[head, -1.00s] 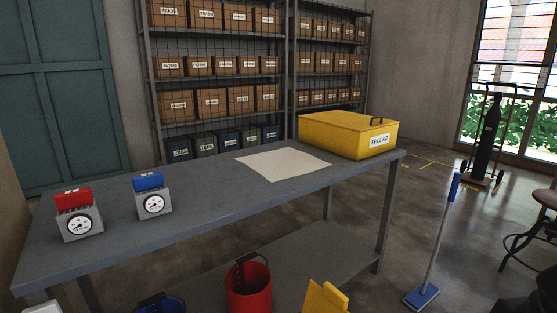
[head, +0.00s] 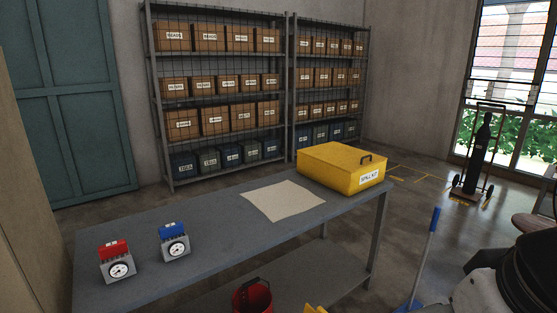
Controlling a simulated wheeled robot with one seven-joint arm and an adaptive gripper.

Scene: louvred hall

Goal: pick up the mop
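The mop (head: 426,257) stands upright on the floor just past the right end of the grey table. It has a blue grip at the top, a pale shaft and a blue head at the floor. The lower part of the mop head is partly cut off by the bottom of the picture. A part of my arm (head: 510,283) shows at the bottom right, to the right of the mop and apart from it in the picture. My gripper's fingers are not in view.
The grey table (head: 230,215) holds a yellow spill kit (head: 342,168), a paper sheet (head: 284,201) and two gauges (head: 117,263). A red bucket (head: 252,297) is below. A hand truck with a cylinder (head: 477,155) stands at right. Floor beyond the mop is open.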

